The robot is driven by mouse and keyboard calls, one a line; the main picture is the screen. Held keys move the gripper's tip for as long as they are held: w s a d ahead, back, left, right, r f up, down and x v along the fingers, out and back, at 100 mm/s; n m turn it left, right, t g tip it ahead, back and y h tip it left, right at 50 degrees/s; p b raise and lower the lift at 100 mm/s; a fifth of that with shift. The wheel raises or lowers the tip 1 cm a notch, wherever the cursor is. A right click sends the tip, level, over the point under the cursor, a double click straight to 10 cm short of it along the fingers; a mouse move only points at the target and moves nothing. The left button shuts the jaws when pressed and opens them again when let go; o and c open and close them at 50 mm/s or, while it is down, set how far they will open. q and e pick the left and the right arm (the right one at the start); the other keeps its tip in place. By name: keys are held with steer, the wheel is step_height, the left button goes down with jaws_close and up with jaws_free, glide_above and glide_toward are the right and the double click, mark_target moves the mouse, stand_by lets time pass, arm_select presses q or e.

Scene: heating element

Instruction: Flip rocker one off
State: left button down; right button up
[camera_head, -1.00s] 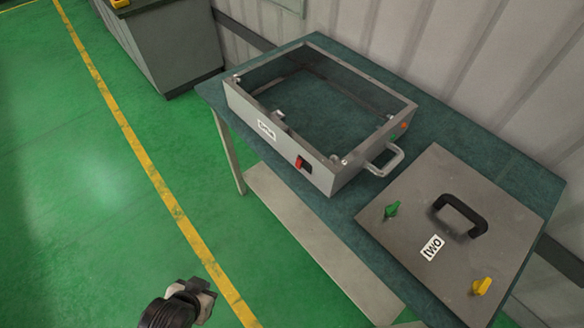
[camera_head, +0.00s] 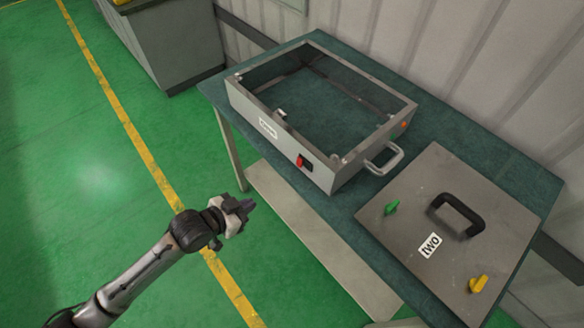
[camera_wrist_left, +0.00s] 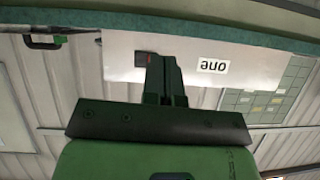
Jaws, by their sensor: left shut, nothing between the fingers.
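The grey open-topped heating box (camera_head: 250,108) stands on the table, with a small white label (camera_head: 267,129) on its front wall. The label reads "one", upside down, in the left wrist view (camera_wrist_left: 212,66). A red rocker switch (camera_head: 303,162) sits on the front wall right of the label. In the left wrist view the rocker's dark housing (camera_wrist_left: 145,57) shows just past my fingertips, partly hidden. My left gripper (camera_head: 247,207) is shut and empty, in front of the box and apart from it. My right gripper is not in view.
A grey plate (camera_head: 400,225) marked "two", with a black handle (camera_head: 460,214), a green knob (camera_head: 392,208) and a yellow knob (camera_head: 478,284), lies right of the box. A metal side handle (camera_head: 385,160) sticks out from the box. The floor in front is clear.

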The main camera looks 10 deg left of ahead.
arm_select(q)
steer(key=r+h, duration=0.1)
steer(key=w+r+t+h, duration=0.1)
steer(key=r, duration=0.1)
steer(key=d+r+t+h, duration=0.1)
steer(key=shift+w+d+r, duration=0.1)
steer(key=shift+w+r, duration=0.1)
steer(key=shift+r, duration=0.15)
steer(key=b, duration=0.3)
glide_toward(298, 165)
steer(key=x, duration=0.7)
steer(key=shift+w+d, duration=0.1)
steer(key=shift+d, duration=0.1)
steer(key=shift+f, duration=0.1)
